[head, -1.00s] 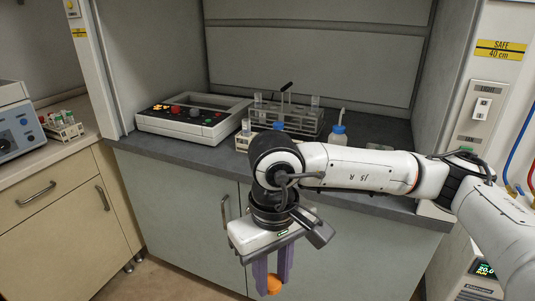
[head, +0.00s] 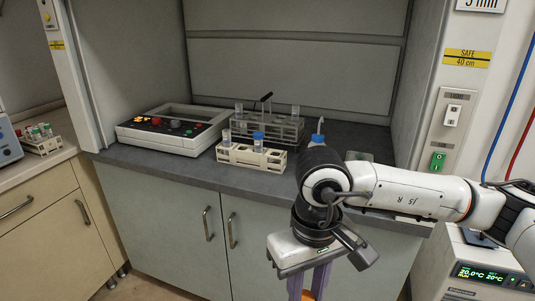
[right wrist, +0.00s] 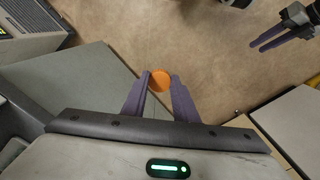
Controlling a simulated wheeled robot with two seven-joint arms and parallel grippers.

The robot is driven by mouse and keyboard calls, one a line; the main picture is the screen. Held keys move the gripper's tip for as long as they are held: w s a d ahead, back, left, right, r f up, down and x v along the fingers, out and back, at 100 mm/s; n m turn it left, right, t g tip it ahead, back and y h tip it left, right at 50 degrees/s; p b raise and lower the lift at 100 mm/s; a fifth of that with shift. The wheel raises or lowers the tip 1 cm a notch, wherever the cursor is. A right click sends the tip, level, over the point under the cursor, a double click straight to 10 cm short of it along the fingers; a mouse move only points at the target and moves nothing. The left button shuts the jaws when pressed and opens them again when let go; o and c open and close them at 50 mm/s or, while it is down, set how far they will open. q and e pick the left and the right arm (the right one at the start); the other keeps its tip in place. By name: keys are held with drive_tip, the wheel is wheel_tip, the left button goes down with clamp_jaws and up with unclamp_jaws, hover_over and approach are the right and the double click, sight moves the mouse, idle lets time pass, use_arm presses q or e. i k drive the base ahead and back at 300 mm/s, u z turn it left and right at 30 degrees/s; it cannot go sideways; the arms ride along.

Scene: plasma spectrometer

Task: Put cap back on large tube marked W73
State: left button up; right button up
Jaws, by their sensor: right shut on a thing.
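My right gripper (right wrist: 160,84) is shut on an orange cap (right wrist: 161,81), held between the fingertips. In the head view the gripper (head: 308,287) hangs low in front of the bench cabinets, with the cap partly cut off by the bottom edge. On the bench, a beige rack (head: 238,158) holds an open clear tube (head: 226,138) and a blue-capped tube (head: 258,141). A grey rack (head: 285,131) behind it holds clear tubes (head: 295,113). No W73 mark is readable. My left gripper (right wrist: 268,38) shows apart and empty in the right wrist view, fingers spread.
A control box (head: 172,132) stands left of the racks. A blue-topped bottle (head: 317,138) stands right of them, partly behind my right arm. The side bench at left has a small tube rack (head: 40,140). A chiller (head: 485,270) stands lower right.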

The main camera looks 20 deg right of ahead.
sight(226, 135)
drive_tip(key=z, duration=0.8)
drive_tip(key=i, duration=0.5)
